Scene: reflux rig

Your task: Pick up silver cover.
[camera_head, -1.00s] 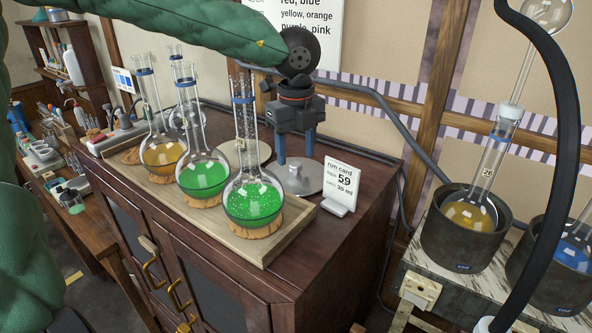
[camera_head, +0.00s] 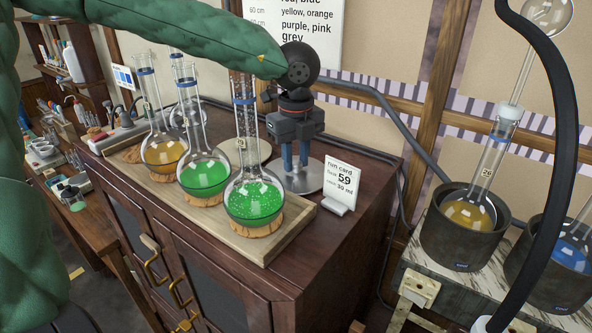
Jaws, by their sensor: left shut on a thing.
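My right gripper is not in view.
A wooden tray (camera_head: 290,240) holds an amber flask (camera_head: 165,152) and two green flasks (camera_head: 204,178) close left of the gripper. A pale disc (camera_head: 262,152) lies behind them. A run card (camera_head: 341,184) stands right. Dark heating pots (camera_head: 462,243) stand farther right.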

